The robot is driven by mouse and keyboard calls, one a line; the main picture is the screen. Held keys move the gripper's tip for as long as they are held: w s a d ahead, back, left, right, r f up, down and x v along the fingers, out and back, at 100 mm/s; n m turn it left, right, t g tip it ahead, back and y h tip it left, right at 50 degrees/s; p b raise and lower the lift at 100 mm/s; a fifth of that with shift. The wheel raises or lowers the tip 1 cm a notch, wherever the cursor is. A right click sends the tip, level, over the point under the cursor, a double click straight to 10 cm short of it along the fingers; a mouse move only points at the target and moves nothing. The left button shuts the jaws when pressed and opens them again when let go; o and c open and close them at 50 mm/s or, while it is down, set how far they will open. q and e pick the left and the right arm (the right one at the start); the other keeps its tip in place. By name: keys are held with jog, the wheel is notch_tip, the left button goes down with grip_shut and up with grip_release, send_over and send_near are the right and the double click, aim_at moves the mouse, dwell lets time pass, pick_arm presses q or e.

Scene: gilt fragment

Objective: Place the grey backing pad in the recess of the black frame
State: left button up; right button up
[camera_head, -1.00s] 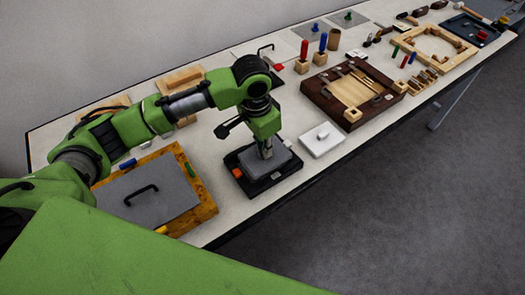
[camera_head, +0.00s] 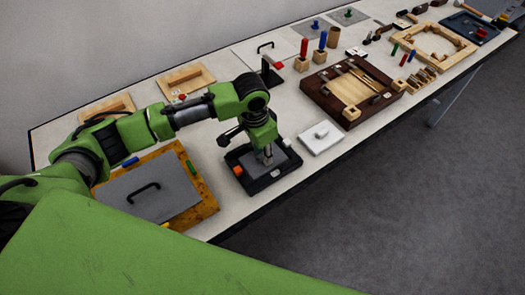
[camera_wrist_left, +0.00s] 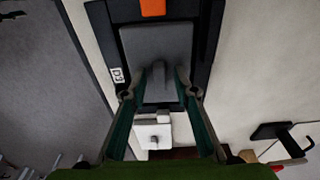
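The black frame (camera_head: 244,180) lies on the table near its front edge, with an orange block on its left end. It also shows in the left wrist view (camera_wrist_left: 203,55). The grey backing pad (camera_head: 256,172), a flat plate with an upright grip, lies within the frame's border; I cannot tell whether it is fully seated. The left wrist view shows the pad (camera_wrist_left: 140,45) roughly in line with the frame. My left gripper (camera_head: 267,158) is over the pad. Its fingers (camera_wrist_left: 162,74) stand on either side of the grip, with gaps visible. My right gripper is not in view.
A white plate with a knob (camera_head: 320,138) lies just right of the frame. A wooden board with a grey handled panel (camera_head: 150,195) lies to the left. A black stand (camera_head: 269,70) is behind. A dark brown tray (camera_head: 330,100) stands further right.

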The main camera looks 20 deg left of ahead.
aim_at(259, 158)
pick_arm(q)
jog(key=shift+r, duration=0.25)
notch_tip(259, 158, up, 12)
jog(key=s+b, duration=0.1)
jog(key=shift+a+b, duration=0.35)
jog(key=shift+a, duration=0.05)
jog(key=shift+s+f, duration=0.1)
jog(key=shift+f, duration=0.05)
